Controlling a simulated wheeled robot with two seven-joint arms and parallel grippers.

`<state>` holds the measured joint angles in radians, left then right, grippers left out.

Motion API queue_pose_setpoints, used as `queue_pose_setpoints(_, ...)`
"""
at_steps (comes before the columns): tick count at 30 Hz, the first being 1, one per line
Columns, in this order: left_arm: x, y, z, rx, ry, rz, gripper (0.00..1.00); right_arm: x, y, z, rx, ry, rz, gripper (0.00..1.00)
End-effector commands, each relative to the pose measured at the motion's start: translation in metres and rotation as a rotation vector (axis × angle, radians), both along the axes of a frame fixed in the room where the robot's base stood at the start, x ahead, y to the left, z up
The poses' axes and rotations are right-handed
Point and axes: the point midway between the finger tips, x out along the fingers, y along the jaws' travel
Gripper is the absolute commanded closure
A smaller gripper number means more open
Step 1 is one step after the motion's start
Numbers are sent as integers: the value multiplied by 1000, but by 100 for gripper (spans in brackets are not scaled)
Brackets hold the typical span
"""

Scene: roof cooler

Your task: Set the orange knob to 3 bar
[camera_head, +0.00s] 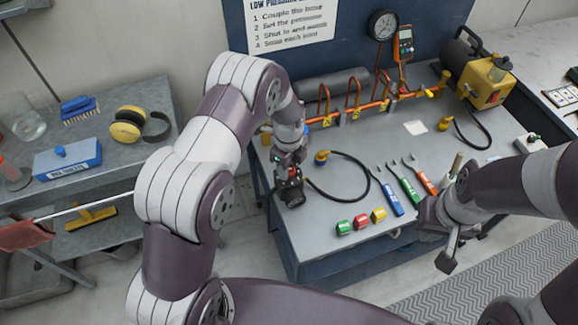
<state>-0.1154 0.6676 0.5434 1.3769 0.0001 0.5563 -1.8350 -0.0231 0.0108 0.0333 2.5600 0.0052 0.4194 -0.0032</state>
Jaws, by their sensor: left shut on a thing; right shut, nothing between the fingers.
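My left gripper (290,172) reaches down over the left edge of the workbench (345,262). It is shut on a dark, round part (291,193) at that edge; a small red spot shows just above this part. I cannot make out an orange knob for certain; my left arm and gripper cover that area. A round dial gauge (383,25) hangs on the blue back panel, too small to read. My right gripper (446,262) is shut and empty over the bench's front right edge.
An orange pipe manifold (362,108) runs along the bench's back. A hose (352,157), several coloured tools (410,187) and red, green and yellow blocks (361,221) lie in front. A yellow pump (487,80) stands at the back right. A side table (95,190) holds earmuffs (128,124).

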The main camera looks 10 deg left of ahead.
Motion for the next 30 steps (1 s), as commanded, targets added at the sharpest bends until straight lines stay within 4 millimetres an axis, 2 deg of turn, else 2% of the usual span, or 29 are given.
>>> queue_pose_setpoints(15,5,0,4,1,-13,-424,88,0,0,-6,0,0,0,100)
queue_pose_setpoints(30,5,0,5,2,-15,-584,88,0,0,-8,0,0,0,100)
